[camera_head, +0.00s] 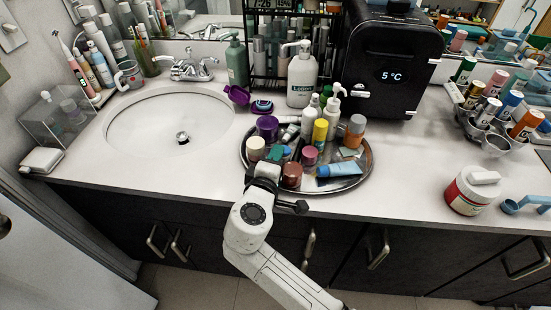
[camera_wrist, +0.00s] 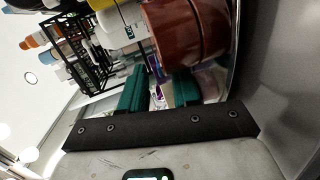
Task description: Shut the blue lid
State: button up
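I see no clearly identifiable open blue lid. A small purple case (camera_head: 237,94) stands open at the tray's upper left, beside a low piece with blue on it (camera_head: 262,106); I cannot tell if they are one hinged thing. My gripper (camera_head: 277,155) is over the front left of the round metal tray (camera_head: 366,180), among its bottles. In the wrist view my gripper (camera_wrist: 158,90) shows two teal finger pads apart, with no object clearly held between them. A brown jar (camera_head: 292,178) is close to the fingers and looms large in the wrist view (camera_wrist: 190,30).
The tray is crowded with bottles, a yellow bottle (camera_head: 320,132) and a blue tube (camera_head: 340,169) among them. A lotion bottle (camera_head: 301,78) and a black mini fridge (camera_head: 392,58) stand behind. The sink (camera_head: 165,120) is left; bare counter (camera_head: 410,165) lies right.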

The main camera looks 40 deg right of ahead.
jog(key=v, duration=1.1)
jog(key=shift+b, duration=0.35)
